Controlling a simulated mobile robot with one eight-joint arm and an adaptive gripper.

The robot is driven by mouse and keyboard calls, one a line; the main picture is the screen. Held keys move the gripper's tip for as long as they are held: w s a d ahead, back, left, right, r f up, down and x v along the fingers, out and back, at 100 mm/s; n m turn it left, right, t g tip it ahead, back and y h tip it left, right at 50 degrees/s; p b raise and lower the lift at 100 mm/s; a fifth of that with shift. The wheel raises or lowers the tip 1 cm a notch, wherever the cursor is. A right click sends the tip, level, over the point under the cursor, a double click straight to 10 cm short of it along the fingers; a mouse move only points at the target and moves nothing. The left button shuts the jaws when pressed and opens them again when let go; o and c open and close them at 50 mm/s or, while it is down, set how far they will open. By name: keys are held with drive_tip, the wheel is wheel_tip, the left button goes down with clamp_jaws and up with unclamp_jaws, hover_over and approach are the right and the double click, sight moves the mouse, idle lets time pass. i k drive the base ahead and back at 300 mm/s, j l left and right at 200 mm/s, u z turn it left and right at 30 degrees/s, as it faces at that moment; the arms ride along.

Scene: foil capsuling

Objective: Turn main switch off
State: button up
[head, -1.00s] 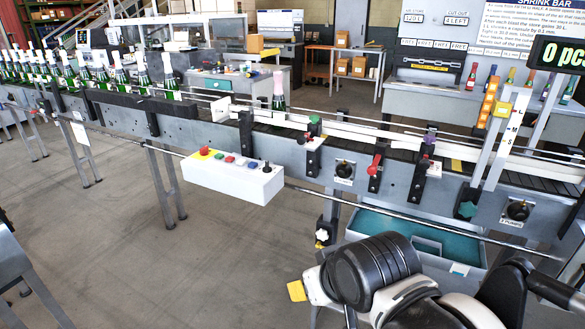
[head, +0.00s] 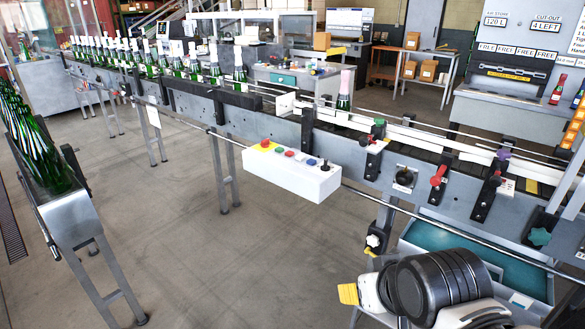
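A white control box (head: 291,174) is fixed to the front of the conveyor, left of my arm. On its top are a red button on a yellow base (head: 265,144), several smaller coloured buttons, and a black knob (head: 326,165) at its right end. A black rotary knob (head: 403,178) sits on the conveyor's front panel further right, with a label below it too small to read. I cannot tell which knob is the main switch. Part of my arm shows at the lower right, apart from both knobs; my gripper's fingers are not visible.
The long conveyor carries green bottles (head: 239,70) towards the left. A second rack of bottles (head: 40,150) stands at the far left. A metal rod (head: 420,225) runs along the conveyor's front. A teal tray (head: 520,272) lies below it. The floor (head: 200,270) in front is clear.

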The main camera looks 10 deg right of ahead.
sight(264, 144)
drive_tip(key=i+j, duration=0.1)
drive_tip(key=i, duration=0.4)
drive_tip(key=i+j+z, duration=0.15)
drive_tip(key=i, duration=0.4)
drive_tip(key=i+j, duration=0.1)
drive_tip(key=i, duration=0.4)
drive_tip(key=i+j+z, duration=0.1)
drive_tip(key=i, duration=0.45)
drive_tip(key=i+j+z, duration=0.1)
drive_tip(key=i+j, duration=0.15)
drive_tip(key=i, duration=0.25)
